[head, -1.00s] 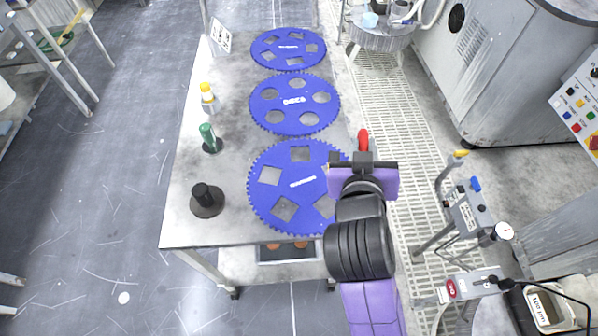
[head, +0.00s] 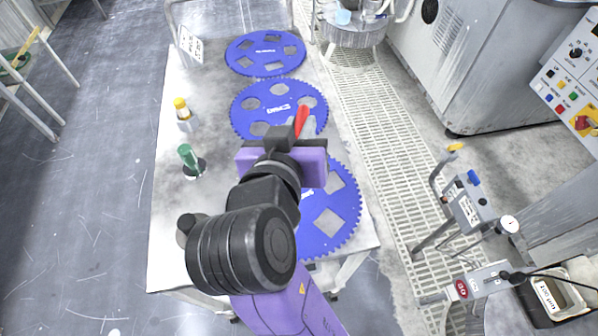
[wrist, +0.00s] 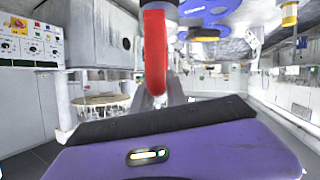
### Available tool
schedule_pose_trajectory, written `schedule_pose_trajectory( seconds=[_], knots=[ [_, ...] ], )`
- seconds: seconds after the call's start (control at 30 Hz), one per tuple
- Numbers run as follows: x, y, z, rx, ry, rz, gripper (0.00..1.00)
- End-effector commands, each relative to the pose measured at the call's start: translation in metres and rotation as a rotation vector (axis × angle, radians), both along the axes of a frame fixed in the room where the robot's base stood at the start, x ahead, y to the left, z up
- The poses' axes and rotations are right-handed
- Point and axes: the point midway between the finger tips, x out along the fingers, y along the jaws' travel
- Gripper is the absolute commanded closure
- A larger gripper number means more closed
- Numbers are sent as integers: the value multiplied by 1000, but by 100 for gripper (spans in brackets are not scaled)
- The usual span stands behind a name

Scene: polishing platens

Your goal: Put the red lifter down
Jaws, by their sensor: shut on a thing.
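The red lifter (head: 303,120) shows as a red handle at the end of my arm in the head view. My gripper (head: 292,138) is shut on it. The wrist view shows the red handle (wrist: 155,52) upright between the grey fingers (wrist: 160,97). In the head view the lifter appears over the middle blue platen (head: 262,98); its height above it is hard to tell. Its lower end is hidden. My wrist covers part of the near blue platen (head: 340,225). A far blue platen (head: 265,65) lies behind.
A grated floor strip (head: 385,130) and a gauge stand (head: 465,205) are to the right.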

Motion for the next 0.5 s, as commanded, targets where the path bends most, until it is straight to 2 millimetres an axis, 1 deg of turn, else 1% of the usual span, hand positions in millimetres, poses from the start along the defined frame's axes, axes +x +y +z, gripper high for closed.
schedule_pose_trajectory(
  seconds=[0.03,0.1,0.3,0.4,0.5],
  knots=[
    [0,0,-11,-3,-1,1,100],
    [0,0,-26,-3,-2,2,100],
    [0,0,-64,-1,-3,1,100],
    [0,0,-76,0,-4,1,100],
    [0,0,-83,1,-6,0,100]
  ],
)
